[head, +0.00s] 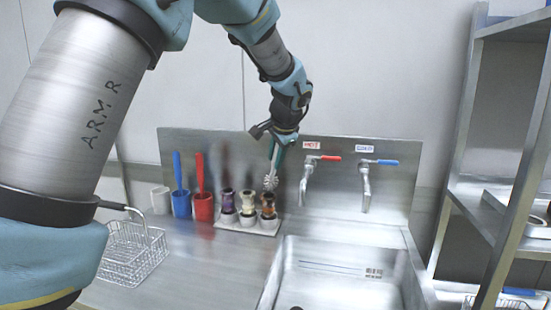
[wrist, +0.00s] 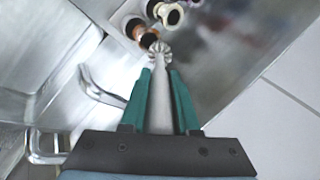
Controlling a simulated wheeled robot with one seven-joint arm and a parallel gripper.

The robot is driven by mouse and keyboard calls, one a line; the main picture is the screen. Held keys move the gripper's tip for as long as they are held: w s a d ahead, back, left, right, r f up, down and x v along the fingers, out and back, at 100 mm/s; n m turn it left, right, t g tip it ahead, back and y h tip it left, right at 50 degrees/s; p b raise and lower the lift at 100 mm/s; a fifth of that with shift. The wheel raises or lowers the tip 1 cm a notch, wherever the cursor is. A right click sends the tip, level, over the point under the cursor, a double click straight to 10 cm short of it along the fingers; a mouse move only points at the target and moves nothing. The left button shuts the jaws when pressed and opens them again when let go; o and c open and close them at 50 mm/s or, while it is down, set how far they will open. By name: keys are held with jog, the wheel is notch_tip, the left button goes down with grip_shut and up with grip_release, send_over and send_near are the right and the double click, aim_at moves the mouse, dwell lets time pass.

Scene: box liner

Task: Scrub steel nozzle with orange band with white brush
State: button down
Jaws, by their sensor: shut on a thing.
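My gripper (head: 279,146) is shut on the white brush (head: 270,182), which hangs with its bristle head down. In the wrist view my gripper (wrist: 160,82) has its green fingers on both sides of the brush's pale handle (wrist: 161,105). Three nozzles stand in a row in a light holder (head: 246,225). The rightmost, with an orange-brown band (head: 268,205), is just below the brush head. In the wrist view this nozzle (wrist: 148,38) lies beside the bristles; I cannot tell whether they touch.
A cream nozzle (head: 247,201) and a purple one (head: 227,201) stand to the left. Blue (head: 181,204) and red (head: 203,208) cups hold matching brushes; a white cup (head: 161,200) looks empty. A wire basket (head: 132,252), sink (head: 345,275), taps (head: 307,180) and shelf (head: 510,150) surround them.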

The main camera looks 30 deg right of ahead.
jog(key=shift+s+a+b, duration=1)
jog(key=shift+s+a, duration=0.25)
jog(key=shift+s, duration=0.05)
jog(key=shift+w+d, duration=0.1)
jog(key=shift+w+d+p, duration=1)
jog(key=shift+w+d, duration=0.2)
jog(key=shift+w, duration=0.05)
jog(key=s+a+b, duration=0.2)
jog(key=shift+s+a, duration=0.25)
jog(key=shift+s, duration=0.1)
